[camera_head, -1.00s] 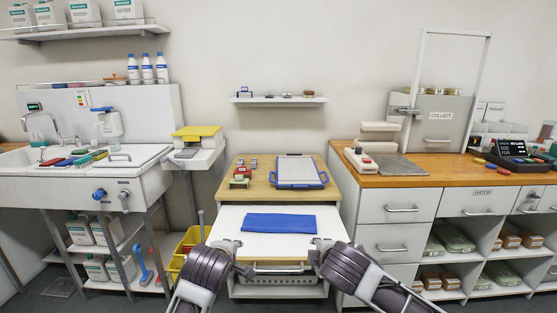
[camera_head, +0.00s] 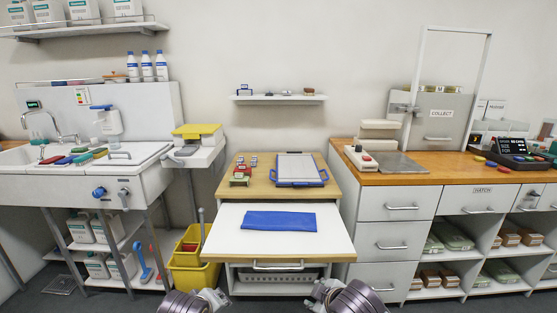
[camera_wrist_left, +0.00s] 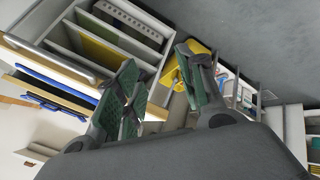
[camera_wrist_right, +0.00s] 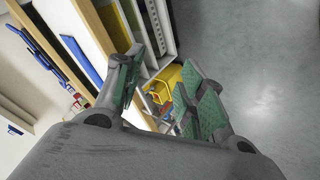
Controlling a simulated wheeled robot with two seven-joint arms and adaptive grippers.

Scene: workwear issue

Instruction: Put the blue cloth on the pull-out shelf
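The blue cloth (camera_head: 279,221) lies flat on the white pull-out shelf (camera_head: 275,243), which stands out from the wooden-topped unit in the middle of the head view. The cloth is clear of both grippers. My left gripper (camera_wrist_left: 160,95) is open and empty in the left wrist view. My right gripper (camera_wrist_right: 165,85) is open and empty in the right wrist view. In the head view only parts of both arms show at the bottom edge, in front of the shelf, and the fingertips there are hard to make out.
A blue-edged board (camera_head: 297,170) and small items lie on the wooden top (camera_head: 258,190). A yellow bin (camera_head: 190,262) stands left of the unit. A sink counter (camera_head: 85,185) is at left and a wooden counter with drawers (camera_head: 450,172) at right.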

